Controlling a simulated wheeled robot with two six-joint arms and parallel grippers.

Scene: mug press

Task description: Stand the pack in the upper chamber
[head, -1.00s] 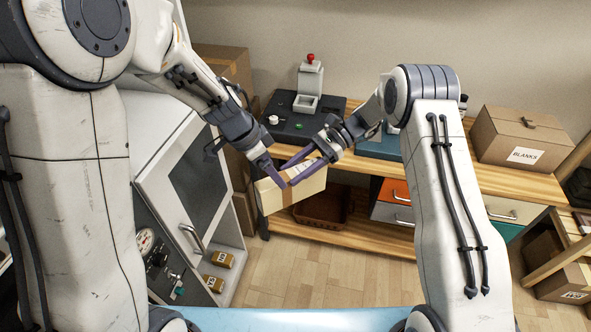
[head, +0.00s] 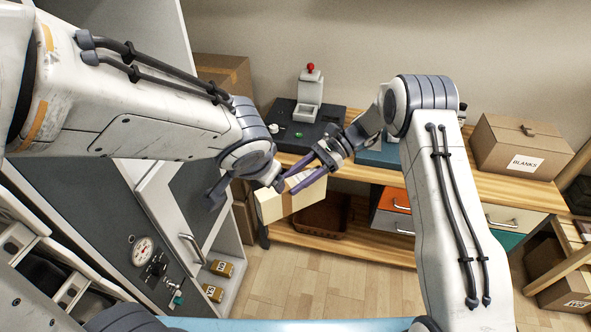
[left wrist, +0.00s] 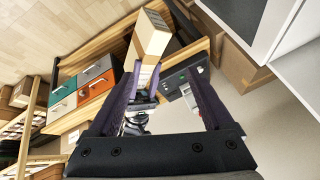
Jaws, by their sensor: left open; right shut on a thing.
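The pack is a cream box with a brown band (head: 284,203), held tilted in the air in front of the workbench. My right gripper (head: 306,172) is shut on its upper part.
The workbench (head: 460,150) carries a press with a red knob (head: 310,68) and a BLANKS box (head: 522,147). A brown basket (head: 322,216) is below. The floor (head: 300,275) is clear.

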